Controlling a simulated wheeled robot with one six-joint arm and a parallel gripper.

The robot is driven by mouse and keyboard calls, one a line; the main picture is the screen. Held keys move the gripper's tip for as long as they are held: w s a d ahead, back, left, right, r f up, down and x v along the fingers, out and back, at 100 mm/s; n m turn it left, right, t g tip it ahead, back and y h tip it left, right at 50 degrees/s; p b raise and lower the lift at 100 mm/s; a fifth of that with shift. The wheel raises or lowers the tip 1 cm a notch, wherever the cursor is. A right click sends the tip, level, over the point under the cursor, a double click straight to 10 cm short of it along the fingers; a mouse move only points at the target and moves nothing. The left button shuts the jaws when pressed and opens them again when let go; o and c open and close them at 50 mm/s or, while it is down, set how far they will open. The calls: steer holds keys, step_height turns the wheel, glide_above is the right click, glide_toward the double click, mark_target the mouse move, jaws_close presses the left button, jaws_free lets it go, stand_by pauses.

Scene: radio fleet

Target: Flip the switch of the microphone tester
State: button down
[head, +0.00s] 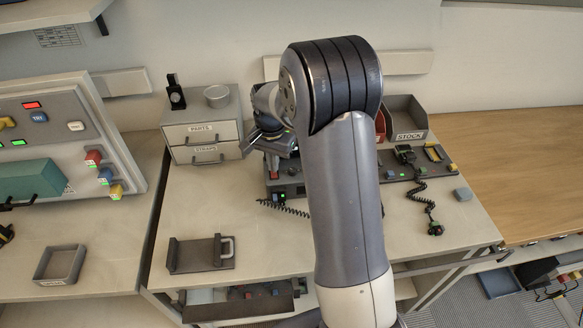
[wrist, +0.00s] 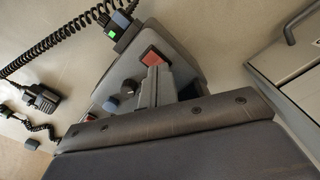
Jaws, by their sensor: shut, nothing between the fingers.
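A dark grey device with a sloped face, which appears to be the microphone tester (wrist: 190,60), stands at the back of the middle bench. It also shows in the head view (head: 290,181), partly hidden by my arm. My gripper also shows in the head view (head: 275,152).
A two-drawer cabinet (head: 203,133) stands left of the device. A small connector with a green light (wrist: 119,30) and a coiled cable (wrist: 65,33) lie beside it. A STOCK bin (head: 407,118) and a handheld microphone (head: 405,153) are on the right. The bench front is mostly clear.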

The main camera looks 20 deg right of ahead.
steer(key=shift+f, duration=0.35)
steer(key=shift+r, duration=0.1)
steer(key=shift+r+p, duration=2.55)
steer(key=shift+r, duration=0.95)
steer(key=shift+f, duration=0.1)
step_height(320, 180, down, 7)
steer(key=b, duration=0.5)
steer(key=shift+b, duration=0.3)
